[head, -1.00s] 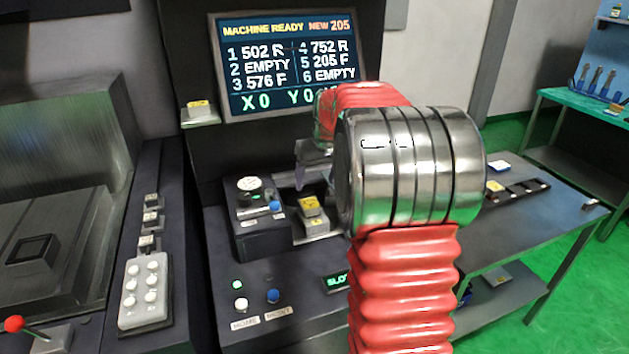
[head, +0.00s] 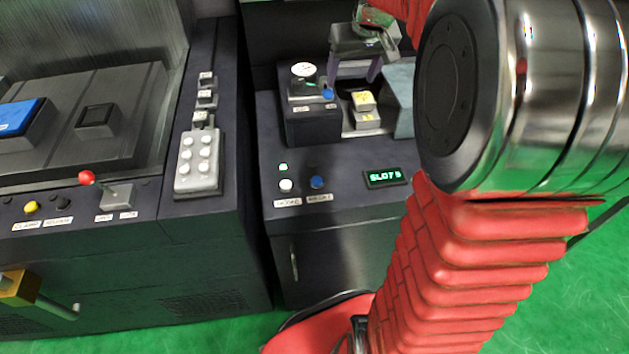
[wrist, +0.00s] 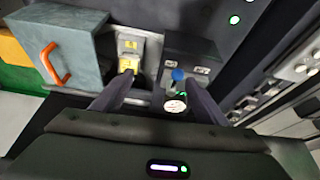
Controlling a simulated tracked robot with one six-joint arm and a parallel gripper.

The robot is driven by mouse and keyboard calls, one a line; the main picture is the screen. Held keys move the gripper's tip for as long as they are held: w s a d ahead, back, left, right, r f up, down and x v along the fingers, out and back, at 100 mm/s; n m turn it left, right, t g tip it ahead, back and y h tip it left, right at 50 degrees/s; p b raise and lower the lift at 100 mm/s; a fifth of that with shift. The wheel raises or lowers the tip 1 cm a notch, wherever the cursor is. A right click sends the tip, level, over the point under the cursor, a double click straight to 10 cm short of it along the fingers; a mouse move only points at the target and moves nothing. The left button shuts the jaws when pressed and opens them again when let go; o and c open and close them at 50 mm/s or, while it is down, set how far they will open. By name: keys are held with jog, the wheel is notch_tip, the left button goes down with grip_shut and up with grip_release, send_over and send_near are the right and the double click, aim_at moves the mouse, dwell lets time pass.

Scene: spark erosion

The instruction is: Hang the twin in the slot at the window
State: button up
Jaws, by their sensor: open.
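Two small yellow-labelled blocks (head: 364,103) sit one behind the other in a pale recess on the dark console, right of a black box. They also show in the wrist view (wrist: 130,45), near the left finger. My gripper (head: 355,78) is open, its two purple-grey fingers pointing down above and behind the black box and blocks. The small display (head: 385,177) reads SLOT 5. I cannot tell which piece is the twin, or whether the recess is the window.
The black box (head: 312,125) carries a dial gauge (head: 303,70) and a blue knob. A grey-blue panel with an orange handle (wrist: 55,63) stands beside the recess. A grey keypad (head: 198,162) and a red-knobbed lever (head: 87,178) lie left. My arm hides the right side.

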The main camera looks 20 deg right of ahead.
jog(key=s+a+r+n, duration=0.1)
jog(key=s+a+r, duration=0.1)
jog(key=s+a, duration=0.9)
jog(key=s+a+f+n+t+y, duration=0.1)
jog(key=s+a+f, duration=0.3)
jog(key=s+a, duration=0.5)
jog(key=s, duration=0.4)
jog(key=shift+s, duration=0.25)
